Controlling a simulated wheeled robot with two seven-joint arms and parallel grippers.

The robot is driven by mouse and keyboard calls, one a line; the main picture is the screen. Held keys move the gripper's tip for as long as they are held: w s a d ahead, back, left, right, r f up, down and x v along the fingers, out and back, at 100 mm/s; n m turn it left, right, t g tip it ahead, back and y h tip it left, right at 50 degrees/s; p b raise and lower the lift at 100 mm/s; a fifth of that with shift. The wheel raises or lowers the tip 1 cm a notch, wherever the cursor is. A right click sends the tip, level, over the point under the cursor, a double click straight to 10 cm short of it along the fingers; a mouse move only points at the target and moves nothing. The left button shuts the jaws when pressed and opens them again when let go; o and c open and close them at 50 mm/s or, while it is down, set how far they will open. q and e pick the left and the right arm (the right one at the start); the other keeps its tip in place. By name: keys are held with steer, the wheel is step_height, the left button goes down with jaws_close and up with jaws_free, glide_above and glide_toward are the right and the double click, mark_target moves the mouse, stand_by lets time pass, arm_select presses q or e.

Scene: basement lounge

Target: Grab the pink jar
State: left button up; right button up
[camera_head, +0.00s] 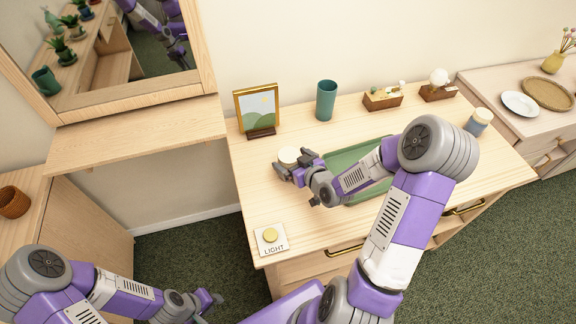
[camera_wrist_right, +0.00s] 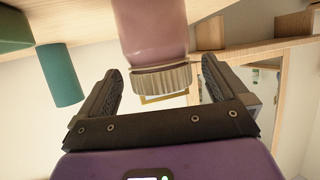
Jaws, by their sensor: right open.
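The pink jar (camera_wrist_right: 153,30) is between the two fingers of my right gripper (camera_wrist_right: 158,68) in the right wrist view, with its ribbed lid (camera_wrist_right: 162,80) toward the palm. Gaps show between the lid and both fingers. In the head view, a jar's pale lid (camera_head: 288,155) shows on the table just beyond my right gripper (camera_head: 294,167), which hides most of its body. The right gripper is open. My left gripper (camera_head: 207,301) is low at the bottom, away from the table; its jaw opening is unclear.
The table (camera_head: 250,195) also holds a green tray (camera_head: 352,160) under my right arm, a picture frame (camera_head: 257,110), a green cup (camera_head: 326,100), a blue jar (camera_head: 478,123) and a light button (camera_head: 271,236). The table's front left is mostly clear.

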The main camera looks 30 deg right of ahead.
steer(key=shift+x, duration=1.4)
steer(key=c, duration=1.1)
steer(key=shift+r, duration=0.1)
steer(key=shift+c, duration=0.2)
